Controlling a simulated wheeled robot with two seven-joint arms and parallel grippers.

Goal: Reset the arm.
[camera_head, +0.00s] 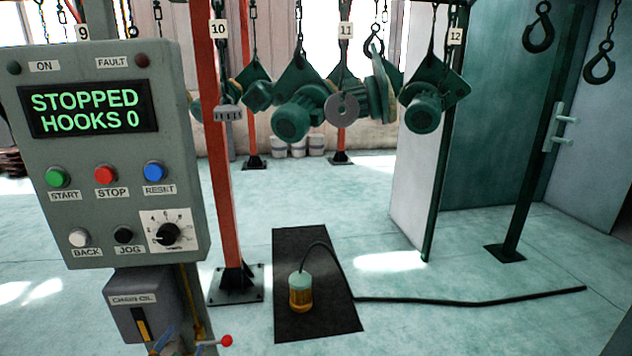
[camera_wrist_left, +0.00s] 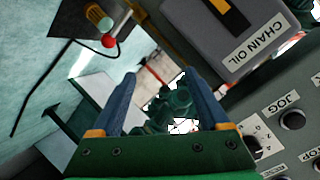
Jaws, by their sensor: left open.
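My left gripper (camera_head: 168,339) shows only as blue fingertips at the bottom edge of the head view, below the chain oil box. In the left wrist view its two blue fingers (camera_wrist_left: 160,74) stand wide apart with nothing between them. Most of my left arm is out of view. My right gripper is not in view. The grey control panel (camera_head: 110,225) stands at the left, above the gripper. Its display (camera_head: 90,108) reads STOPPED, HOOKS 0. Green START (camera_head: 57,177), red STOP (camera_head: 105,174) and blue RESET (camera_head: 154,171) buttons sit in a row.
The chain oil box (camera_head: 145,305) hangs under the panel; a red-knobbed lever (camera_head: 227,340) is beside the gripper. An orange post (camera_head: 213,150) rises right of the panel. Green hoist parts (camera_head: 300,110) hang from hooks. A lamp-like yellow device (camera_head: 301,290) stands on a dark mat (camera_head: 318,325).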

